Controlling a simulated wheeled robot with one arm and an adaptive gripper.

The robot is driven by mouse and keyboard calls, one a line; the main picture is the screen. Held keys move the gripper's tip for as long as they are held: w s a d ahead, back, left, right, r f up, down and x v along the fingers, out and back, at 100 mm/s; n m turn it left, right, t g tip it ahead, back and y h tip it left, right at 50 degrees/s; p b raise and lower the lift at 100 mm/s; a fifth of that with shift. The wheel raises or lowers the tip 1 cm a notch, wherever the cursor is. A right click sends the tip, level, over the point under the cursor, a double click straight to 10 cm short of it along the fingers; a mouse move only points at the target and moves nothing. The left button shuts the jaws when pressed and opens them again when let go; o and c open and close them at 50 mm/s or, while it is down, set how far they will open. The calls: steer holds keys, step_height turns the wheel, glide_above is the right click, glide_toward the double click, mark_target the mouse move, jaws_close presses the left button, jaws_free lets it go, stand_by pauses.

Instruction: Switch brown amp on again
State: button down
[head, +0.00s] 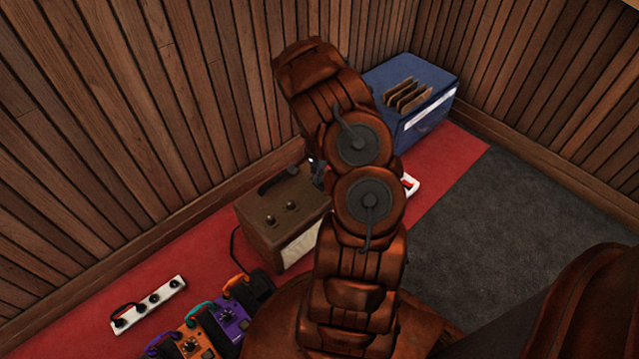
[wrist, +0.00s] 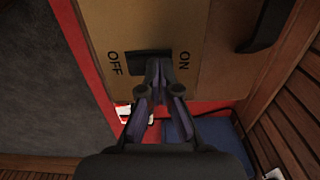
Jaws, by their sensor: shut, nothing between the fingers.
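The brown amp (head: 262,235) stands on the red carpet by the wall in the head view, with a black handle and knobs on top. In the wrist view its tan-brown panel (wrist: 215,75) carries the marks OFF at left and ON at right. A black switch (wrist: 138,62) lies between the marks. My gripper (wrist: 158,66) is shut and empty, its fingertips at the ON-side part of the switch and covering some of it. I cannot tell whether they touch it or which way it is set. In the head view my arm hides most of the gripper.
A blue box (head: 425,110) with brown pieces in its top stands behind the amp. A white power strip (head: 148,303) and a pedalboard with coloured pedals (head: 212,330) lie in front. Wooden walls close in behind and at right. Grey carpet (head: 500,220) at right is clear.

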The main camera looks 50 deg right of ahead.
steer(key=shift+r+p, duration=1.25)
steer(key=shift+r, duration=2.2)
steer(key=s+a+r+n+p, duration=0.1)
steer(key=a+r+n+p, duration=0.2)
steer(key=a+r+p, duration=0.7)
steer(key=s+a+r+n+p, duration=0.1)
steer(key=a+r+n+p, duration=0.15)
steer(key=r, duration=1.35)
steer(key=s+a+r+n+p, duration=0.25)
steer(key=a+r+p, duration=0.35)
steer(key=r, duration=0.7)
steer(key=s+a+r+n+p, duration=0.3)
steer(key=s+a+r+p, duration=0.2)
steer(key=r, duration=0.3)
steer(key=s+a+r+n+g+p, duration=0.1)
steer(key=s+a+r+n+p, duration=0.3)
steer(key=r, duration=0.5)
steer(key=s+a+r+n+p, duration=0.4)
steer(key=s+a+r+p, duration=0.3)
steer(key=s, duration=0.3)
steer(key=shift+a+r+g, duration=0.4)
steer(key=shift+a+r, duration=0.4)
steer(key=shift+r, duration=0.1)
steer(key=shift+s, duration=0.1)
